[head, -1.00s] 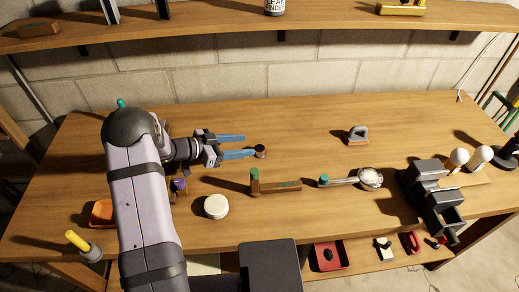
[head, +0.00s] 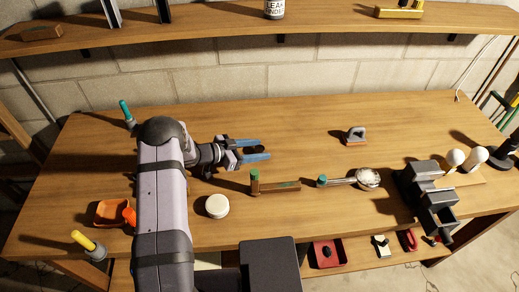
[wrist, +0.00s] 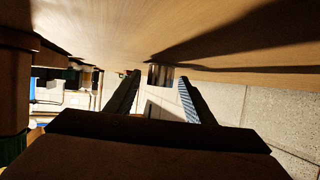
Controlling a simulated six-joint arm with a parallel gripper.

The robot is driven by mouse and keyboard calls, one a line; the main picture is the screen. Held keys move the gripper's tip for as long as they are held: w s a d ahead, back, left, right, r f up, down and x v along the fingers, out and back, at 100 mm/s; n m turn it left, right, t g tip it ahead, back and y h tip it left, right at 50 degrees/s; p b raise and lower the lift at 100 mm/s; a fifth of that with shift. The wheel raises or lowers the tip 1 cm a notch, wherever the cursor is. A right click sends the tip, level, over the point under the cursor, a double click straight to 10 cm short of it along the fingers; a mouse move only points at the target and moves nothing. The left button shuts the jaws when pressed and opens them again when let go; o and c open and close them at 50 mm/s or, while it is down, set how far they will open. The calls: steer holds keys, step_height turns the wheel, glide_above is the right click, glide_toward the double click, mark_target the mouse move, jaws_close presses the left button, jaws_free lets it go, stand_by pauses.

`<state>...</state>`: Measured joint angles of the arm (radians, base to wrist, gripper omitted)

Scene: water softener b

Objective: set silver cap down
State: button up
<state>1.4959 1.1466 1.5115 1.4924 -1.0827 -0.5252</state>
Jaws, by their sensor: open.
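The silver cap (wrist: 160,75) is a small, shiny cylinder. In the wrist view it stands against the wooden tabletop, between the tips of my two fingers, with a gap on each side. No contact between the fingers and the cap shows.
On the workbench (head: 310,120), a white round jar (head: 217,206) stands in front of my gripper. A green-tipped wooden-handled tool (head: 278,187) lies to the right, near a strainer-like tool (head: 367,178). The back middle is clear.

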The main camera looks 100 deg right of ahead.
mark_target(260, 148)
steer(key=shift+s+d+f, duration=0.2)
steer(key=shift+s, duration=0.3)
steer(key=c, duration=1.2)
steer(key=shift+o, duration=0.2)
steer(key=shift+r, duration=0.15)
steer(key=shift+r+b, duration=1.3)
steer(key=shift+r, duration=3.6)
